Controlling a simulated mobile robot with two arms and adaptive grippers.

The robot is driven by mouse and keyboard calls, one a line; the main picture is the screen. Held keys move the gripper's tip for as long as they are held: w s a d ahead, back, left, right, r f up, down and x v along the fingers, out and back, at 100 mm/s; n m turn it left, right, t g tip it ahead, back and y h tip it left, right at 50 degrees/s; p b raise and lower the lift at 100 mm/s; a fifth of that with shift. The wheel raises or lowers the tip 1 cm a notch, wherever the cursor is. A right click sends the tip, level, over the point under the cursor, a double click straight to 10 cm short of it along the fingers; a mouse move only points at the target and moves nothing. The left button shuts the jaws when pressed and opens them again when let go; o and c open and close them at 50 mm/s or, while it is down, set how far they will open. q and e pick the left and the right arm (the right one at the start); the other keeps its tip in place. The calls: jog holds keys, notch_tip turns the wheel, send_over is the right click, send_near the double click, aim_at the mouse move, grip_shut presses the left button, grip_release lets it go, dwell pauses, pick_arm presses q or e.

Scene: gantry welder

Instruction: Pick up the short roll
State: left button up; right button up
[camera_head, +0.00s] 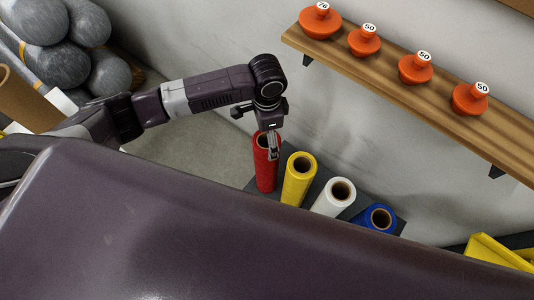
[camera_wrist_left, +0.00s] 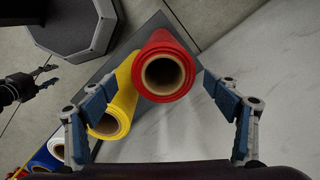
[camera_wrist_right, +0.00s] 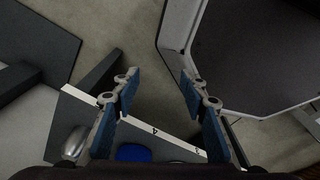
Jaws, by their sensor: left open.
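Several upright hollow rolls stand in a row: red (camera_head: 265,175), yellow (camera_head: 297,184), white (camera_head: 331,202) and blue (camera_head: 376,219). Their lower parts are partly hidden, so I cannot tell surely which is the short roll. My left gripper (camera_head: 272,150) is open above the red roll's top end, partly covering it. In the left wrist view the red roll (camera_wrist_left: 165,43) lies between the open fingers, apart from both, with the yellow roll (camera_wrist_left: 127,98) beside the left finger. My right gripper (camera_wrist_right: 159,78) is open and empty, away from the rolls.
The rolls stand on a dark base (camera_head: 400,228) by the wall. A wooden shelf (camera_head: 390,82) with several orange knobbed pieces (camera_head: 416,69) hangs above. Grey rolled bundles (camera_head: 60,65) and a brown tube (camera_head: 25,100) are at the left. A yellow item (camera_head: 495,252) is at the right.

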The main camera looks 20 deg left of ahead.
aim_at(267, 146)
pick_arm(q)
notch_tip(267, 146, down, 8)
jog(key=shift+w+a+r+p, duration=0.15)
jog(key=shift+r+p, duration=0.05)
jog(key=shift+p, duration=0.15)
jog(key=c, duration=2.1)
jog(key=shift+w+r, duration=0.2)
jog(key=shift+w, duration=0.05)
pick_arm(e)
jog(key=shift+s+r, duration=0.1)
jog(key=shift+r, duration=0.25)
